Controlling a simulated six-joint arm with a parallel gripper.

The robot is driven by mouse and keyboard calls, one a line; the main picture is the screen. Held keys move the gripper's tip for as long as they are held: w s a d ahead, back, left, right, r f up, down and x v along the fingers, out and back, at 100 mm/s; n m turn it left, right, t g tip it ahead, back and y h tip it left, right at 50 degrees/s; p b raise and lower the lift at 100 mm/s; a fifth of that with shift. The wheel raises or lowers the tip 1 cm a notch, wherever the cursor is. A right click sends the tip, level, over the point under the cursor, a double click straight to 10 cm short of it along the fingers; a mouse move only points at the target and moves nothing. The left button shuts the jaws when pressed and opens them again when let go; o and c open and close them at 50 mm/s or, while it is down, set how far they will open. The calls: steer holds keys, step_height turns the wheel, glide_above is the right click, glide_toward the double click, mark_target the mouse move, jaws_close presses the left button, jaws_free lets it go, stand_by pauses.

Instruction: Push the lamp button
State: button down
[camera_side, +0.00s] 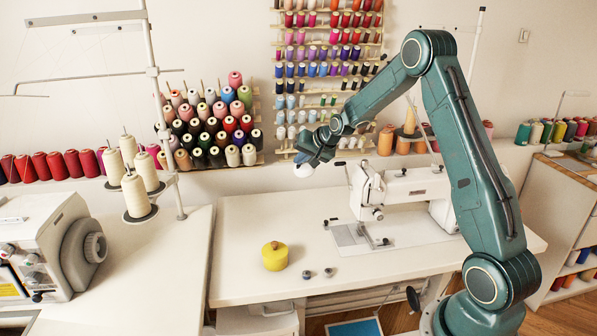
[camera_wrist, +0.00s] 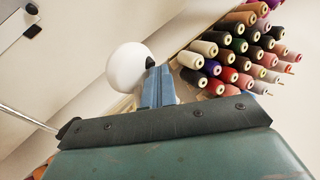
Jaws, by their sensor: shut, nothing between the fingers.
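A white rounded lamp head (camera_wrist: 126,68) shows in the wrist view, with a small black button (camera_wrist: 150,62) on its right side. My gripper (camera_wrist: 158,72) is shut and empty, its blue fingers close to the button; I cannot tell whether they touch it. In the side view my gripper (camera_side: 300,158) is above the table's back edge, and the white lamp head (camera_side: 304,171) shows just below it, partly hidden. The button cannot be made out in the side view.
A white sewing machine (camera_side: 400,190) stands right of the lamp on the white table (camera_side: 235,235). Thread cones (camera_side: 213,125) fill a rack behind. The table's left part is clear.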

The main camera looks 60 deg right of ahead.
steer(key=shift+r, duration=0.4)
stand_by(0.5)
steer(key=shift+r, duration=2.9)
steer(key=shift+s+a+r, duration=0.1)
steer(key=s+a+r+n+g, duration=0.1)
steer(key=s+a+r+n, duration=0.3)
steer(key=s+a, duration=0.45)
steer(key=s+a+r+n+g, duration=0.1)
steer(key=s+a+r+n, duration=0.1)
steer(key=s+a+r, duration=0.65)
steer(key=s+a+f+n, duration=0.1)
steer(key=s+a, duration=0.2)
steer(key=s, duration=0.3)
steer(key=s+a+f+n+g+y, duration=0.1)
steer(key=s+a+f+n, duration=0.1)
steer(key=s, duration=0.5)
steer(key=s+a+f+n, duration=0.1)
steer(key=s+a+f, duration=0.1)
steer(key=s+a, duration=0.2)
steer(key=s, duration=0.2)
steer(key=shift+s+a+f+n, duration=0.15)
steer(key=shift+s+a+n, duration=0.1)
steer(key=shift+s+n, duration=0.15)
